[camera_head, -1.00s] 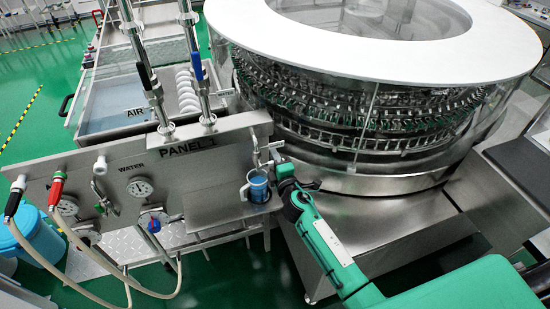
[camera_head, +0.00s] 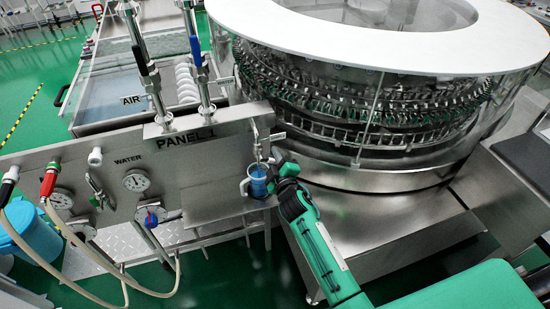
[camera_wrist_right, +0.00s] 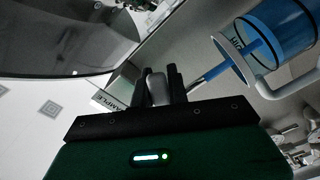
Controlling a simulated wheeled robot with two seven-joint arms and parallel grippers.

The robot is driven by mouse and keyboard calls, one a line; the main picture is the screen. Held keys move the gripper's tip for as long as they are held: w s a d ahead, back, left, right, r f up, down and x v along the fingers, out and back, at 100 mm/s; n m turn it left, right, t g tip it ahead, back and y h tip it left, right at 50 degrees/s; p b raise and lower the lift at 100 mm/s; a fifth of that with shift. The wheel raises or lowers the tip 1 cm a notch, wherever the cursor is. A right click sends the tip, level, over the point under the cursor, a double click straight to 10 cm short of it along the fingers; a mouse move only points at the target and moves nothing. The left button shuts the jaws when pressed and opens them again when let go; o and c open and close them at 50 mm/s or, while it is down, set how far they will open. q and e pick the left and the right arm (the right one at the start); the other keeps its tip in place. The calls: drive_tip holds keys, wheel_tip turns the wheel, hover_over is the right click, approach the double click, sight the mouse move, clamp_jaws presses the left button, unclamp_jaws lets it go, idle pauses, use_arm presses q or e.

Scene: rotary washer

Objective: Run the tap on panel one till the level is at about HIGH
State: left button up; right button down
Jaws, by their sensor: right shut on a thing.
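The tap (camera_head: 257,145) sticks out of the steel panel marked PANEL 1 (camera_head: 215,165) near its right end. A clear jug (camera_head: 245,187) with blue liquid in it stands below the tap on a small steel shelf. In the right wrist view the jug (camera_wrist_right: 262,84) is at upper right, and a blue stream runs into its mouth. My right gripper (camera_wrist_right: 158,88) is shut on a grey tap lever (camera_wrist_right: 156,87), beside a SAMPLE label (camera_wrist_right: 112,101). In the head view my right gripper (camera_head: 280,156) is just right of the tap. My left gripper is out of view.
A round washer (camera_head: 370,120) with a white top ring stands close behind and right of the panel. Gauges, valves and red and black hose fittings (camera_head: 48,180) sit on the panel's left. A blue bucket (camera_head: 22,232) stands at the far left.

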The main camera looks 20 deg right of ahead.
drive_tip(key=shift+a+f+m, duration=0.15)
drive_tip(key=shift+f+m, duration=0.1)
drive_tip(key=shift+m, duration=0.25)
drive_tip(key=c, duration=1.4)
unclamp_jaws()
drive_tip(key=shift+o, duration=0.2)
drive_tip(key=shift+s, duration=0.1)
drive_tip(key=s+b, duration=0.2)
drive_tip(key=s, duration=1.1)
drive_tip(key=shift+s+d+b, duration=0.25)
drive_tip(key=shift+s+b, duration=0.05)
